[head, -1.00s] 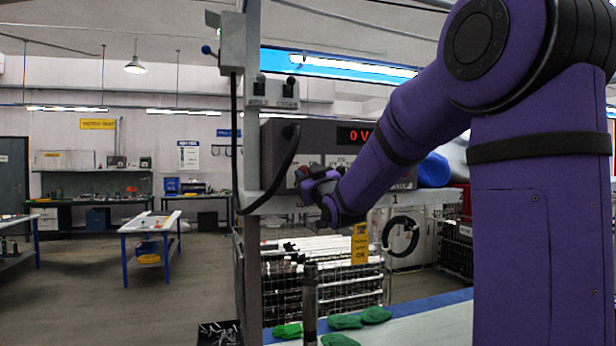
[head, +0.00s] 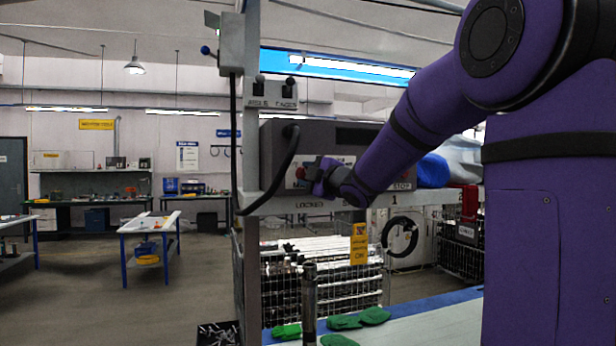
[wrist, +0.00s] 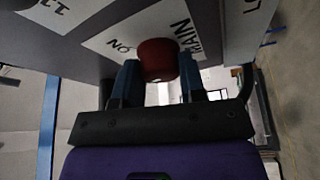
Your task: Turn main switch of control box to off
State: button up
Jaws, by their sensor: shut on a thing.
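The control box (head: 278,138) is a dark grey box on a shelf in the head view; its display is dark and my arm covers part of its front. The main switch (wrist: 158,60) is a red knob beside a label reading MAIN and ON in the wrist view. A bit of its red shows in the head view (head: 300,172). My gripper (wrist: 158,75) has its two blue fingers on either side of the red knob, shut on it. In the head view my gripper (head: 318,178) is against the box's front, and its fingertips are hard to make out.
A grey post with a lever box (head: 232,45) stands left of the control box, with a black cable (head: 270,190) looping down. Green gloves (head: 344,322) lie on the bench below. A blue roll (head: 433,171) lies right of the box.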

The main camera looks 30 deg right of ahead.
jog(key=n+g, duration=0.2)
jog(key=n, duration=0.3)
dwell(0.7)
jog(key=o, duration=0.9)
jog(key=shift+s, duration=0.1)
jog(key=s, duration=0.7)
jog(key=s+d+r, duration=0.1)
jog(key=s, duration=0.2)
jog(key=shift+s, duration=0.25)
